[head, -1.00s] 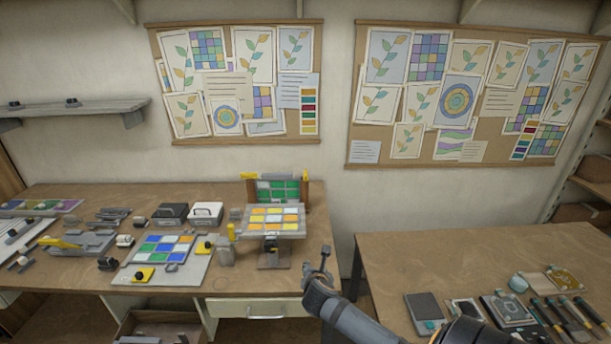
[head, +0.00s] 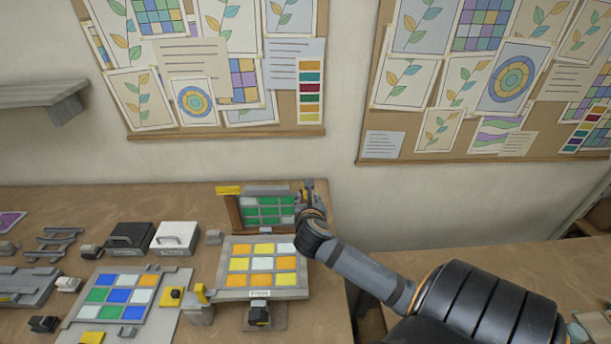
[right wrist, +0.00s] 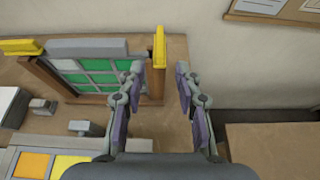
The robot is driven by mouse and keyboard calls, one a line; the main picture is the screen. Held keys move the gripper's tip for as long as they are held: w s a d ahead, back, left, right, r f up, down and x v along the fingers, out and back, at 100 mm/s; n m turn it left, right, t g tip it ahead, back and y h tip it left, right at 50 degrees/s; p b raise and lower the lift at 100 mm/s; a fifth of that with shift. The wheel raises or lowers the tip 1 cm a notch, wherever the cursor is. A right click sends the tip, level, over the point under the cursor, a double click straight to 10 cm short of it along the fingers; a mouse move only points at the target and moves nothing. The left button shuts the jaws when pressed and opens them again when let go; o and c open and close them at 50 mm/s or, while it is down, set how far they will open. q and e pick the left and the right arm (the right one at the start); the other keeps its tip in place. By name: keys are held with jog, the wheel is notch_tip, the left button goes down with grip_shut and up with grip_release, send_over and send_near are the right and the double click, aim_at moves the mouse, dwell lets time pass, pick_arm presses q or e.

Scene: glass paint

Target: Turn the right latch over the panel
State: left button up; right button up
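The panel of green and pale panes (head: 268,209) stands upright in a wooden holder at the back of the bench; it also shows in the right wrist view (right wrist: 98,67). The left yellow latch (right wrist: 22,47) lies along the top at the left corner, also in the head view (head: 228,190). The right yellow latch (right wrist: 159,47) sits at the right post, turned crosswise to the panel's top edge. My right gripper (right wrist: 161,68) is open and empty, its fingers either side of the space just in front of this latch. My left gripper is out of view.
A tilted panel of orange, yellow and white panes (head: 262,265) stands in front. A blue, green and white panel (head: 117,296) lies left of it. Black (head: 130,238) and white (head: 175,238) boxes stand left. A gap separates this bench from the right table (head: 540,275).

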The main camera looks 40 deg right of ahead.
jog(key=p+x, duration=0.2)
jog(key=x, duration=0.6)
jog(key=shift+w+r+p, duration=0.1)
jog(key=shift+r+p, duration=0.1)
jog(key=shift+p, duration=0.1)
jog(key=shift+w+d, duration=0.1)
jog(key=shift+d, duration=0.05)
jog(key=shift+c, duration=0.5)
jog(key=shift+f, duration=0.1)
jog(key=c, duration=0.5)
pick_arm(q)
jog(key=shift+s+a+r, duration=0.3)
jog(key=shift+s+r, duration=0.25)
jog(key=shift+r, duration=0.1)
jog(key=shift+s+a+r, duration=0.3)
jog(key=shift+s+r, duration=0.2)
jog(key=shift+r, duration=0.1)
pick_arm(e)
grip_shut()
